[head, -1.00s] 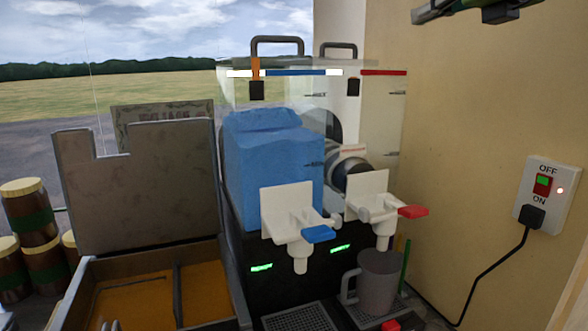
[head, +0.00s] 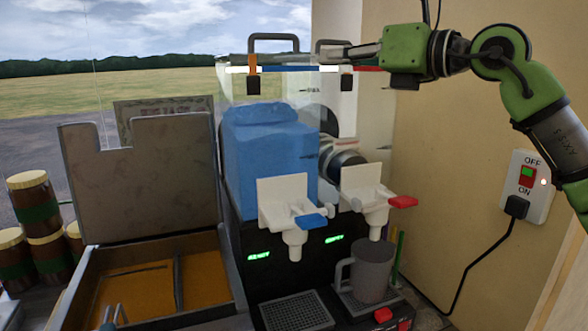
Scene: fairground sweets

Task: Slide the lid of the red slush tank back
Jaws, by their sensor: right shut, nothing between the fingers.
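The red slush tank (head: 372,124) is the clear right-hand tank of the slush machine, with a red-levered tap (head: 403,202) on its front. No red slush shows inside; a pale cylinder with a dark end lies low in it. Its lid has a dark loop handle (head: 333,42), partly hidden by my right gripper (head: 326,54). The gripper reaches in from the right at lid height, fingers shut and empty, pointing left beside the handle. I cannot tell whether it touches the handle. My left gripper is not in view.
The left tank holds blue slush (head: 268,150) and has its own lid handle (head: 273,37). A grey mug (head: 371,270) stands under the red-levered tap. A wall switch (head: 528,186) is at right. An open-lidded fryer (head: 238,285) and stacked jars (head: 33,200) are at left.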

